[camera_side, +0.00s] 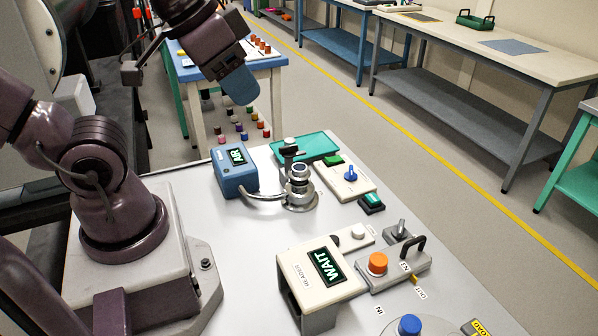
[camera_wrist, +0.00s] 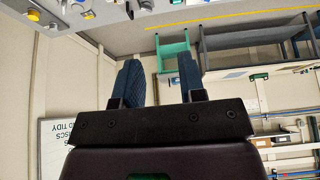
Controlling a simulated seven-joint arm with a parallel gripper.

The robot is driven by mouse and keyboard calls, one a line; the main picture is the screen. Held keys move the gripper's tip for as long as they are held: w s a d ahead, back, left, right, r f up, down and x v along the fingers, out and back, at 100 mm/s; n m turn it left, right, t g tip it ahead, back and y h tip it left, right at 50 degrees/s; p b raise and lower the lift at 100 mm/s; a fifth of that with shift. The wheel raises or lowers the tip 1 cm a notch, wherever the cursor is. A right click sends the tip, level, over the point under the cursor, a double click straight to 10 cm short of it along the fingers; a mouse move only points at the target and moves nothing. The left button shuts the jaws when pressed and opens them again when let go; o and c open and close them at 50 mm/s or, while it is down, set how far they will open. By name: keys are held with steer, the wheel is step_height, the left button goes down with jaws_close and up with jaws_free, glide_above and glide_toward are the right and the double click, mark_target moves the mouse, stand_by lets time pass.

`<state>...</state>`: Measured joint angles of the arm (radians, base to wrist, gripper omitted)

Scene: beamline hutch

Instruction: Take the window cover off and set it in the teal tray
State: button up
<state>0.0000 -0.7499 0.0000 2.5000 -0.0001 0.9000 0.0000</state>
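The teal tray (camera_side: 316,146) lies at the back edge of the white worktop. A round metal fitting (camera_side: 299,190) stands in front of it, with a stacked dark-and-silver top and a curved pipe running left. A dark piece with a light top (camera_side: 289,148) shows just behind the fitting, overlapping the tray's left end; I cannot tell whether it rests in the tray. I cannot tell which piece is the window cover. My gripper (camera_side: 239,88) is raised well above and left of the tray. In the wrist view my gripper (camera_wrist: 157,75) has its two blue fingers apart with nothing between them.
A blue box reading AIR (camera_side: 234,172) stands left of the fitting. A panel with a blue knob (camera_side: 350,176) is to its right. A reader box reading WAIT (camera_side: 322,275) and a clamp block with an orange knob (camera_side: 377,264) are nearer. White worktop around the fitting's front is clear.

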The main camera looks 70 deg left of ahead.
steer(key=shift+o, duration=0.3)
steer(key=o, duration=0.6)
steer(key=n+g+y, duration=0.1)
steer(key=n+g, duration=0.4)
steer(key=n, duration=0.4)
glide_toward(299, 167)
steer(key=f, duration=0.9)
steer(key=shift+w+a+f, duration=0.1)
steer(key=shift+w+a, duration=0.15)
steer(key=shift+a, duration=0.1)
